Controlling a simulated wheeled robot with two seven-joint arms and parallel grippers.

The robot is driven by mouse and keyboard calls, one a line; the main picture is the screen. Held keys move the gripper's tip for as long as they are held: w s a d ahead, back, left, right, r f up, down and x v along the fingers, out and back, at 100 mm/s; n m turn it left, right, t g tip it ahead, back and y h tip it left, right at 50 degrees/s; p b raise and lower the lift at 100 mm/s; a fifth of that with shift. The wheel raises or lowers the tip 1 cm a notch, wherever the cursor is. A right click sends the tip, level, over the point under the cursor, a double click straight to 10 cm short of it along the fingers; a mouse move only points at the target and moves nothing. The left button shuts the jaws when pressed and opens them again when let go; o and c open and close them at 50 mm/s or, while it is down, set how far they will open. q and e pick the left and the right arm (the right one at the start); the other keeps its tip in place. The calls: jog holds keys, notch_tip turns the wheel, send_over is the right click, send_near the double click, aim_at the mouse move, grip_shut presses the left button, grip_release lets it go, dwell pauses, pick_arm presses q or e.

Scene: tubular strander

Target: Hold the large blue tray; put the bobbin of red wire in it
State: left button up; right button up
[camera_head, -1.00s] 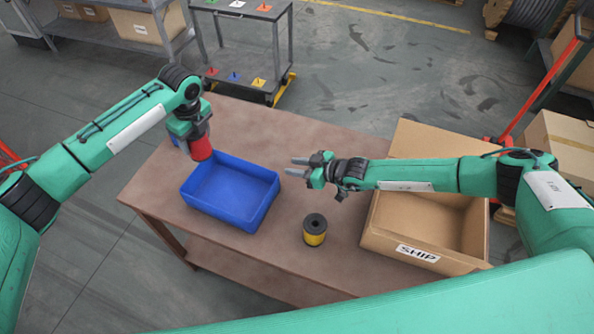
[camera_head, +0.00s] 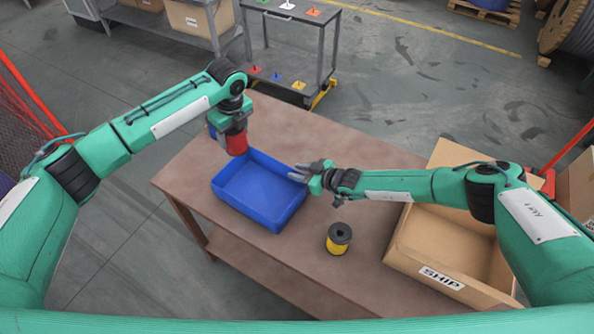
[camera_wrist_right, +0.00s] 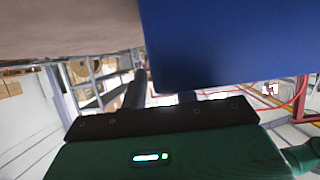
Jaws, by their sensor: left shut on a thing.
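The large blue tray (camera_head: 290,213) sits on the brown table, empty as far as I see; its side fills the upper right of the right wrist view (camera_wrist_right: 230,45). My left gripper (camera_head: 235,140) points down at the tray's far left corner. It is shut on the bobbin of red wire (camera_head: 237,145), which is upright at the rim there; whether they touch is unclear. My right gripper (camera_head: 299,171) is open, its fingers level at the tray's right end. I cannot tell whether they touch the wall.
A bobbin of yellow wire (camera_head: 338,240) stands on the table (camera_head: 310,130) right of the tray. A grey cart (camera_head: 290,60) stands beyond the table.

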jog(key=shift+w+a+f, duration=0.2)
jog(key=shift+w+a, duration=0.15)
jog(key=shift+a, duration=0.1)
jog(key=shift+c, duration=0.2)
grip_shut()
pick_arm(q)
jog(key=shift+f, duration=0.1)
send_over(246, 185)
notch_tip(246, 185, down, 9)
jog(key=shift+f, duration=0.2)
dwell(0.9)
jog(key=shift+f, duration=0.1)
dwell(1.3)
jog(key=shift+f, duration=4.55)
